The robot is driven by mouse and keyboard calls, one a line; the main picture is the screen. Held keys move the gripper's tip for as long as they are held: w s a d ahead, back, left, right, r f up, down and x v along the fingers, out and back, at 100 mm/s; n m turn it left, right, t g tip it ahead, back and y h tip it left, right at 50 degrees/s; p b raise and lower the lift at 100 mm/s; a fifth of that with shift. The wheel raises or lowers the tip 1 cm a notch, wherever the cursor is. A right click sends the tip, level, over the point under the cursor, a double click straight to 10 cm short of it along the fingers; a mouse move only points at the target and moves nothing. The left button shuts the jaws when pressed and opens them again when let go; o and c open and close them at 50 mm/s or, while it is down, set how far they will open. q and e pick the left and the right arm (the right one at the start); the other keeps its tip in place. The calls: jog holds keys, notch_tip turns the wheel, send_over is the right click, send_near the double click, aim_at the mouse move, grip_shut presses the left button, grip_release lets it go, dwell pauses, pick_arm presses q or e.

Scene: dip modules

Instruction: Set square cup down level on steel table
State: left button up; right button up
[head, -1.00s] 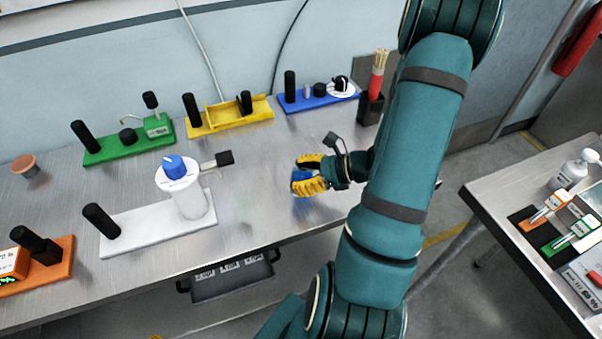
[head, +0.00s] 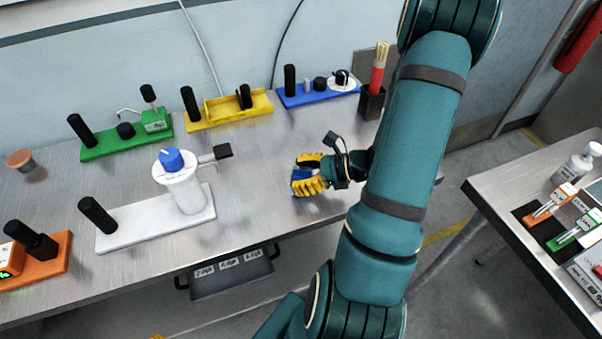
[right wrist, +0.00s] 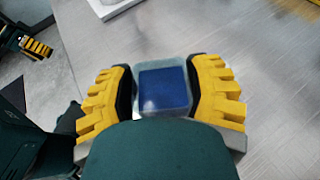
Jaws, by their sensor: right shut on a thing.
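The square cup (right wrist: 163,88) shows in the right wrist view as a pale, see-through square with a dark blue inside. My right gripper (right wrist: 163,92) is shut on it, with a yellow finger on each side. In the head view the blue of the cup (head: 301,173) shows between the yellow fingers of the right gripper (head: 309,175), over the front right part of the steel table (head: 255,205). I cannot tell whether the cup's bottom touches the table. My left gripper (right wrist: 38,48) shows small at the upper left of the right wrist view; its opening is unclear.
A white stand with a blue knob (head: 172,160) is left of the right gripper. Green (head: 125,140), yellow (head: 228,110) and blue (head: 318,93) modules line the back. A black holder with sticks (head: 373,101) stands back right. Bare steel surrounds the gripper.

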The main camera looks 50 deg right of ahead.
jog(key=shift+f+b, duration=0.35)
jog(key=shift+f, duration=0.05)
jog(key=o, duration=1.2)
jog(key=shift+s, duration=0.1)
